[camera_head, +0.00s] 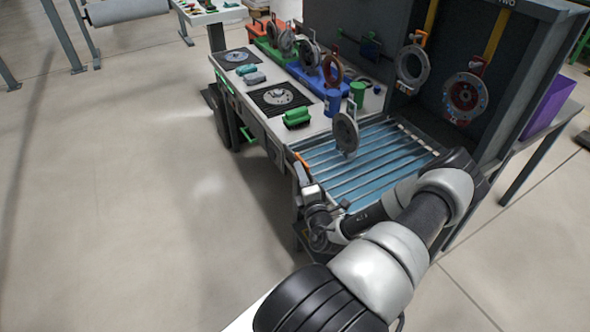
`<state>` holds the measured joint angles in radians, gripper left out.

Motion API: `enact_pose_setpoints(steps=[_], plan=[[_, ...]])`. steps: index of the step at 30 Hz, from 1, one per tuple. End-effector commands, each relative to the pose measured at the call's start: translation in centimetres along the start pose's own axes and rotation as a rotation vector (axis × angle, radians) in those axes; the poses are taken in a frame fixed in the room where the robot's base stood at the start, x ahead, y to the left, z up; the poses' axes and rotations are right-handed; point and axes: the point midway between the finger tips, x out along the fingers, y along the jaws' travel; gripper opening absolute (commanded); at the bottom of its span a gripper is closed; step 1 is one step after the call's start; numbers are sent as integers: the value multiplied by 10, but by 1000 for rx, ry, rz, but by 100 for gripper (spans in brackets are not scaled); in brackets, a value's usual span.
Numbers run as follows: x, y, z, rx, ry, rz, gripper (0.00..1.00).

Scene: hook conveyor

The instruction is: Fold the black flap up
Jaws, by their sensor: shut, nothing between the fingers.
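My gripper (301,174) is at the near left corner of the roller conveyor, shut and empty. Its fingers are small in the picture, beside an orange piece (301,158) at the conveyor's edge. The roller conveyor (365,165) has blue-grey rollers and lies right of my gripper. I cannot clearly pick out the black flap; the dark area around the conveyor's near end is partly hidden by my wrist and arm. Whether my gripper touches anything there cannot be told.
A grey ring with a hook (346,134) hangs above the rollers. More rings (412,66) hang in the dark cabinet behind. The white worktable (262,119) holds green blocks (297,118), a blue cup (332,102) and a green cup (357,94). The floor at left is clear.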

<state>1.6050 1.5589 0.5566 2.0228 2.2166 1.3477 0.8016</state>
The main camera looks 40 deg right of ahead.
Motion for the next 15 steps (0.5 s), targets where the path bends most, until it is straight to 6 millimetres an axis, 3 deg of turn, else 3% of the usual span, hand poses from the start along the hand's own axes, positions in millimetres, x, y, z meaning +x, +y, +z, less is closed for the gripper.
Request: enact_pose_setpoints(steps=[15], plan=[[3,3,12,15,1,-4,0]])
